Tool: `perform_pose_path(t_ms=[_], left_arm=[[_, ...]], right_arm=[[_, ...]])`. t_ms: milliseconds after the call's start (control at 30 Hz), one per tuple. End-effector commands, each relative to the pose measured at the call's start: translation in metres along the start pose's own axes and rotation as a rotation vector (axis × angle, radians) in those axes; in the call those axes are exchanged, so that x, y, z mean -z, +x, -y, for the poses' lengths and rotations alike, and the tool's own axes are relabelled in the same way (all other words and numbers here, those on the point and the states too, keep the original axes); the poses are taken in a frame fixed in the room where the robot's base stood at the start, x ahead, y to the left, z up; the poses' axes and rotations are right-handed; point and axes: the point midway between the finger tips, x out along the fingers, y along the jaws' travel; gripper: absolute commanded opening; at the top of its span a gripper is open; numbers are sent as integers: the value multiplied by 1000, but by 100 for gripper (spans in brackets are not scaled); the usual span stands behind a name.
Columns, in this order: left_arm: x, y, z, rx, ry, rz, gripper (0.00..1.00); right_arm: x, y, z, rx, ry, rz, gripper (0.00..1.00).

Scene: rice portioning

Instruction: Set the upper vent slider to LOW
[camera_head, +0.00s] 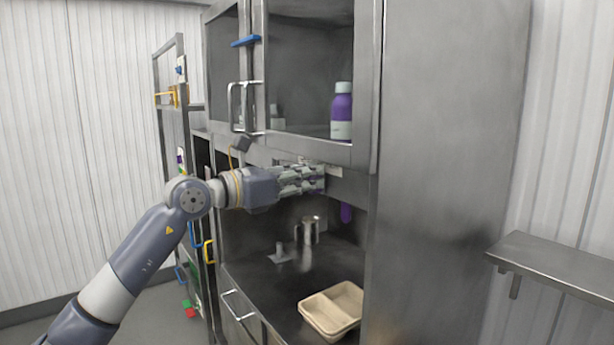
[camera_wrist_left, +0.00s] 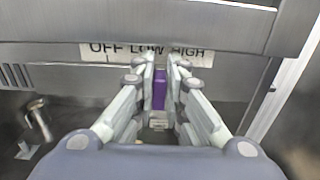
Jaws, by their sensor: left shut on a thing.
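The vent slider shows in the left wrist view as a narrow purple piece (camera_wrist_left: 158,88) between my left gripper's fingers, below a white label strip (camera_wrist_left: 146,52) reading OFF, LOW, HIGH. The purple piece stands just right of the middle of the word LOW and left of HIGH. My left gripper (camera_wrist_left: 160,78) is shut on it, with the fingertips just under the strip. In the head view my left gripper (camera_head: 318,180) is at the panel below the upper cabinet, and its fingers hide the held part. My right gripper is in neither view.
A purple bottle (camera_head: 342,112) stands inside the upper cabinet. A metal tap-like fitting (camera_head: 308,230) and a beige tray (camera_head: 310,310) are on the counter below. A metal shelf (camera_head: 560,262) juts out at right.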

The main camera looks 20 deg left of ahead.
Motion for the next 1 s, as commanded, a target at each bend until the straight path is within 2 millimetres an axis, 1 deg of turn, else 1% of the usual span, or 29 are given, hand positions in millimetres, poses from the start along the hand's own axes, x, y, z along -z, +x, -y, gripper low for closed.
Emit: perform_pose_path(t_ms=[33, 67, 100, 167, 300, 400, 433, 500, 633, 767, 1000], left_arm=[[-6, -1, -2, -5, 3, 13, 0], [-6, -2, -2, -5, 3, 14, 0], [-6, -2, -2, -5, 3, 14, 18], [-6, -2, -2, -5, 3, 14, 32], [-6, -1, -2, -5, 3, 13, 32], [-6, -1, -2, -4, 3, 12, 32], [-6, -1, -2, -4, 3, 12, 32], [-5, -2, -2, -5, 3, 12, 32], [-4, -10, -3, -6, 2, 11, 32], [-4, -31, -2, -8, 5, 10, 32], [-3, -80, -2, -9, 5, 8, 32]], right_arm=[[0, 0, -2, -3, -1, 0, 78], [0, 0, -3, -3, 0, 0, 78], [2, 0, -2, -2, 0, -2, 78], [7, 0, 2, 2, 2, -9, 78], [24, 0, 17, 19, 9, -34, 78], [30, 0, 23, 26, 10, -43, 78], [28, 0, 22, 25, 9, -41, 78], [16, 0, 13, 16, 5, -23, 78], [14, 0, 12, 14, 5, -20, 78], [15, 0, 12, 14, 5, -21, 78], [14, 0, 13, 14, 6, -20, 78]])
